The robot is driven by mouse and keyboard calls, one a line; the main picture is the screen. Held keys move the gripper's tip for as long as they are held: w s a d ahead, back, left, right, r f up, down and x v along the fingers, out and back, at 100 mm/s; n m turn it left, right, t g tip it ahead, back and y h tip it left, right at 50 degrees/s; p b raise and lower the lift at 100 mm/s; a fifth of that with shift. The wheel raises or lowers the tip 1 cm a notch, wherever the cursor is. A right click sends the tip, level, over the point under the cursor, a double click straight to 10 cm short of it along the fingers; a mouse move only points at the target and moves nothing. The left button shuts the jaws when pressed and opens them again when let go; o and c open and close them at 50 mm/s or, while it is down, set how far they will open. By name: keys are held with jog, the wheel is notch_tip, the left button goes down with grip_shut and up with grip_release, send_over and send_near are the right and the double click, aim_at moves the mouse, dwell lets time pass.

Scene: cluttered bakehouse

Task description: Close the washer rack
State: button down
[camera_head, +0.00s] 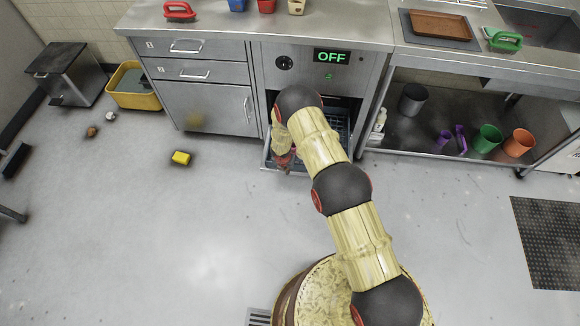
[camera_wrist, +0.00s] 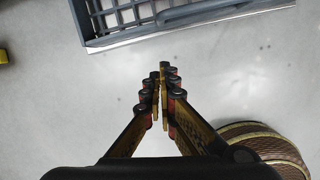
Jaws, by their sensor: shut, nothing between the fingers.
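The washer rack (camera_head: 338,122) is a dark grid tray under the washer front (camera_head: 290,65), which has a dial and a green "OFF" display. The rack sticks out of the opening; my arm hides much of it. In the wrist view, the rack (camera_wrist: 150,22) crosses the top, with a pale front edge. My gripper (camera_head: 284,162) hangs near the left part of the rack's front in the head view. In the wrist view, my gripper (camera_wrist: 160,78) has its fingertips together with nothing between them, over bare floor just short of the rack edge. Whether it touches is not clear.
A steel cabinet with drawers (camera_head: 200,70) stands left of the washer. An open shelf at the right holds a green pot (camera_head: 487,138) and an orange pot (camera_head: 519,143). A yellow sponge (camera_head: 181,158) lies on the floor. The floor in front is mostly clear.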

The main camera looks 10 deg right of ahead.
jog(key=w+d+f+b, duration=0.2)
jog(key=w+f, duration=0.1)
jog(key=w, duration=0.1)
jog(key=shift+d+f, duration=0.2)
jog(key=shift+f, duration=0.2)
jog(key=shift+w, duration=0.15)
jog(key=shift+d+r, duration=0.1)
